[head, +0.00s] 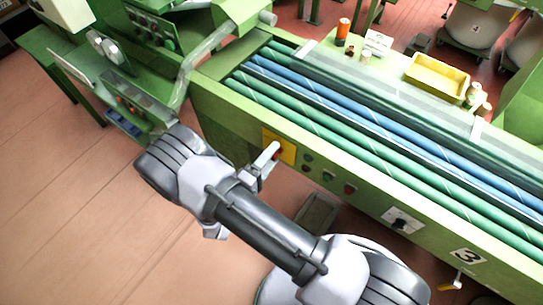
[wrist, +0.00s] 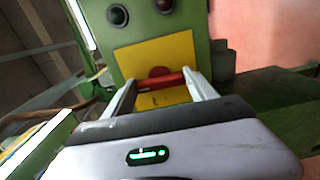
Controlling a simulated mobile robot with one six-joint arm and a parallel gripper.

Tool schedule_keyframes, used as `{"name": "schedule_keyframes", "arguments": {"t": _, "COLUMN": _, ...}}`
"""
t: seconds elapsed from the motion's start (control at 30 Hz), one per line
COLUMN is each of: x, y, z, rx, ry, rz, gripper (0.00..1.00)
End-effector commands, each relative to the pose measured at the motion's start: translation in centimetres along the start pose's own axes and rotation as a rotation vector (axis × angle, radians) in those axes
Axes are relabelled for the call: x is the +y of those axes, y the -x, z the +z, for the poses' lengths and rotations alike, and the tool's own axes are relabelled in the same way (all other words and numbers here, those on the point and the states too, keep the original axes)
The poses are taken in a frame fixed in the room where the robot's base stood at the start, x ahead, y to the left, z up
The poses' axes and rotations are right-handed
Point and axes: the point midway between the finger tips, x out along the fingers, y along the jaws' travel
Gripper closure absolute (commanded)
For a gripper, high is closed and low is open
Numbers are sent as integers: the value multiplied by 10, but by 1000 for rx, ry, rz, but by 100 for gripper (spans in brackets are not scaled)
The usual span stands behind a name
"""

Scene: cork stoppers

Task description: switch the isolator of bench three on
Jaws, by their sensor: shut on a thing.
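The isolator is a red handle (wrist: 158,83) on a yellow plate (wrist: 158,54) on the side of the green bench (head: 400,200), which carries a number 3 sign (head: 467,256). The yellow plate shows in the head view (head: 287,145), partly behind my gripper (head: 268,162). In the wrist view my gripper (wrist: 160,88) has one finger at each end of the red handle and is shut on it. The handle lies across the plate, nearly level in that picture. A red round hub shows behind it. Markings on the plate are too small to read.
Several round buttons (head: 329,177) and a black rotary switch on a white plate (head: 402,220) sit right of the yellow plate. Green and blue rollers (head: 390,130) run along the bench top. A yellow tray (head: 437,79) stands behind. A green machine (head: 140,60) stands left.

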Motion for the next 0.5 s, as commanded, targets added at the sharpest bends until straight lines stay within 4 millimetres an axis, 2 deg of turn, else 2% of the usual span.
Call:
{"name": "schedule_keyframes", "arguments": {"t": 0.07, "x": 0, "y": 0, "z": 0, "rx": 0, "ry": -1, "rz": 0, "gripper": 75}}
{"name": "schedule_keyframes", "arguments": {"t": 0.1, "x": 0, "y": 0, "z": 0, "rx": 0, "ry": -1, "rz": 0, "gripper": 31}}
{"name": "schedule_keyframes", "arguments": {"t": 0.2, "x": 0, "y": 0, "z": 0, "rx": 0, "ry": 0, "rz": 0, "gripper": 13}}
{"name": "schedule_keyframes", "arguments": {"t": 0.5, "x": 0, "y": 0, "z": 0, "rx": 0, "ry": 0, "rz": 0, "gripper": 13}}
